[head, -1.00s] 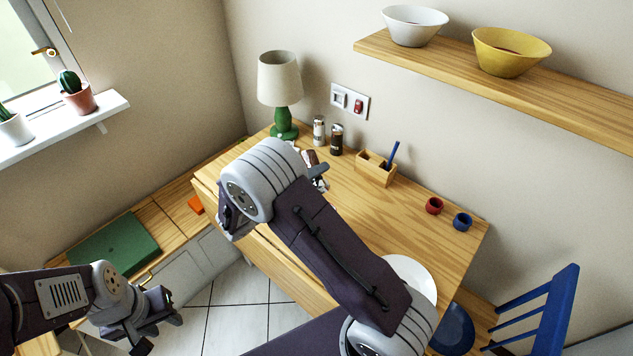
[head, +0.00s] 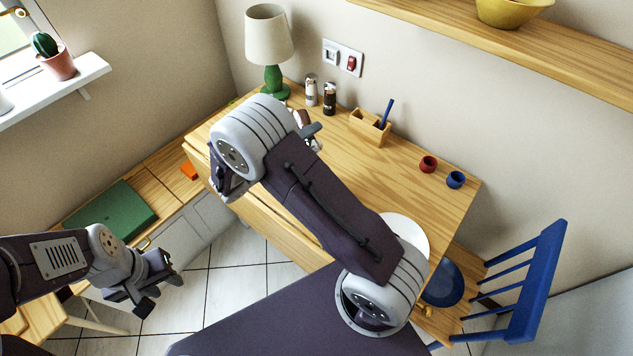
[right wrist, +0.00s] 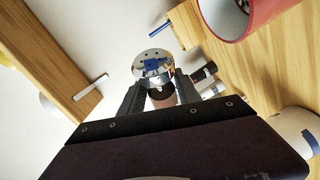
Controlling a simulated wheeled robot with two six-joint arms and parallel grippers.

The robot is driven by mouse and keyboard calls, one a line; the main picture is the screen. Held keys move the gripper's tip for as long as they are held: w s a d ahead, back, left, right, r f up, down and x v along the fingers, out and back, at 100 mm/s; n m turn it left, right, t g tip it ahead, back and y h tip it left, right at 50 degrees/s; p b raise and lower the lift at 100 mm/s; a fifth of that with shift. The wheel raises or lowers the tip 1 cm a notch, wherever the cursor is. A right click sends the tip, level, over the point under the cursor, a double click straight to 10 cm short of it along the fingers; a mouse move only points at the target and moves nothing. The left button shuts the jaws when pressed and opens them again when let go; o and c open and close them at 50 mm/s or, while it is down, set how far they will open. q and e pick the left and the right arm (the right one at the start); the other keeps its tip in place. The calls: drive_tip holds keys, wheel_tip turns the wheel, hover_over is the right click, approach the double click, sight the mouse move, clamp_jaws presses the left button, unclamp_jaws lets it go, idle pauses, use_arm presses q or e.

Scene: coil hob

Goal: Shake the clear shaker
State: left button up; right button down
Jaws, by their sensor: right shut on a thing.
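My right gripper (right wrist: 157,88) is shut on a shaker (right wrist: 153,64) with a round, perforated metal cap, seen in the right wrist view. Brown and pinkish colour shows below the cap; the fingers hide much of the body. In the head view my right arm hides most of that gripper and shaker over the back left of the table. Two other shakers stand near the wall: one pale with a metal top (head: 311,91), one dark (head: 329,99). My left gripper (head: 160,291) is open and empty above the floor at the lower left.
A lamp (head: 269,37) stands at the table's back left corner, close to the shakers. A wooden holder (head: 369,127) with a blue pen, a red pot (head: 428,164) and a blue pot (head: 456,179) line the wall side. A white plate (head: 415,235) lies partly behind my right arm.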

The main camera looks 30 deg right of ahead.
drive_tip(key=shift+s+r, duration=0.1)
drive_tip(key=shift+s, duration=0.1)
wheel_tip(320, 180, down, 5)
wheel_tip(320, 180, up, 5)
drive_tip(key=shift+w+r, duration=0.15)
drive_tip(key=shift+r, duration=0.05)
use_arm(q)
drive_tip(key=shift+s+r, duration=0.1)
drive_tip(key=shift+s, duration=0.1)
use_arm(e)
drive_tip(key=f, duration=0.5)
drive_tip(key=shift+s+f, duration=0.2)
use_arm(q)
drive_tip(key=shift+s, duration=0.1)
use_arm(e)
drive_tip(key=shift+s+r, duration=0.1)
drive_tip(key=shift+r, duration=0.05)
